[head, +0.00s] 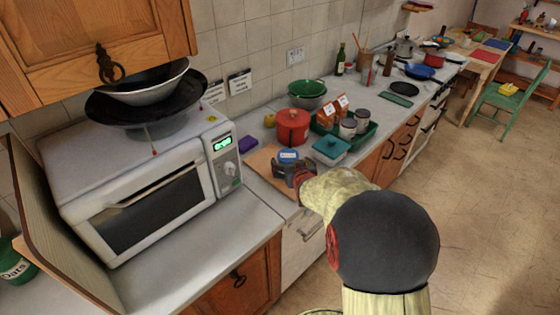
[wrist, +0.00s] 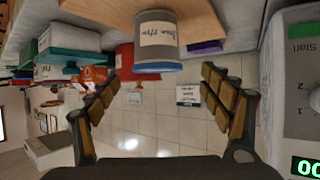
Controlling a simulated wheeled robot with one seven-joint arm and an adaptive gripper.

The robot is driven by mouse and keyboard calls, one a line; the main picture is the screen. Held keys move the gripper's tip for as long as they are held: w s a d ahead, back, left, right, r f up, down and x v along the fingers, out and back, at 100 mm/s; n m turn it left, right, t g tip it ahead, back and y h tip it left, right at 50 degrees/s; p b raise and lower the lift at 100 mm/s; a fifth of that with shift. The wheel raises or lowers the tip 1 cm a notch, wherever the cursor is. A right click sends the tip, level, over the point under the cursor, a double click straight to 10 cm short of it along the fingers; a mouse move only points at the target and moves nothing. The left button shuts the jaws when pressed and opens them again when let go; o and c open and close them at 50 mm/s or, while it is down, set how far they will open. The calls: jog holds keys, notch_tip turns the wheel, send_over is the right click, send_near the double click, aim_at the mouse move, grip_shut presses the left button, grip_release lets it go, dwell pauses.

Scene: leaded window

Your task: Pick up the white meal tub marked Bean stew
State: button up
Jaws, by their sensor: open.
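The microwave (head: 150,200), with a wok and bowl on top, stands close on the left. A red pot (head: 292,127) is behind the tub. A teal-lidded container (head: 331,149) and a green tray of cans and cartons are to the right. A purple block (head: 248,144) lies near the microwave.

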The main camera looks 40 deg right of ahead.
aim_at(289, 157)
jog(key=b+x, duration=0.2)
jog(key=x, duration=0.5)
jog(key=shift+w+d+f, duration=0.2)
jog(key=shift+d, duration=0.2)
jog(key=c, duration=0.3)
jog(key=c, duration=1.2)
jog(key=shift+r, duration=0.25)
